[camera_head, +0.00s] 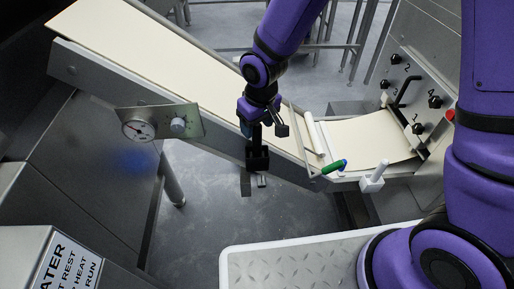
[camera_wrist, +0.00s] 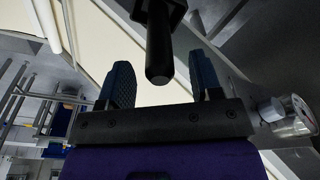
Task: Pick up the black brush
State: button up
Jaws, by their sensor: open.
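The black brush (camera_head: 257,158) is at the near side of the cream conveyor belt, below my gripper (camera_head: 262,122) in the head view. Its dark handle points up toward my gripper, and a blocky part is at the lower end. In the wrist view, the rounded handle end of the brush (camera_wrist: 160,56) reaches between the two blue fingers of my gripper (camera_wrist: 162,68). The fingers are apart, with a visible gap on each side of the handle. What supports the brush is hard to make out.
The sloping conveyor belt (camera_head: 150,45) runs behind my gripper. A gauge panel (camera_head: 160,123) stands out at left. A green-and-blue handle (camera_head: 334,167) and a white knob post (camera_head: 374,177) are at right. A control panel with black knobs (camera_head: 400,85) stands at the far right.

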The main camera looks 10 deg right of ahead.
aim_at(257, 146)
jog(key=shift+w+a+f, duration=0.1)
jog(key=shift+f, duration=1.15)
jog(key=c, duration=1)
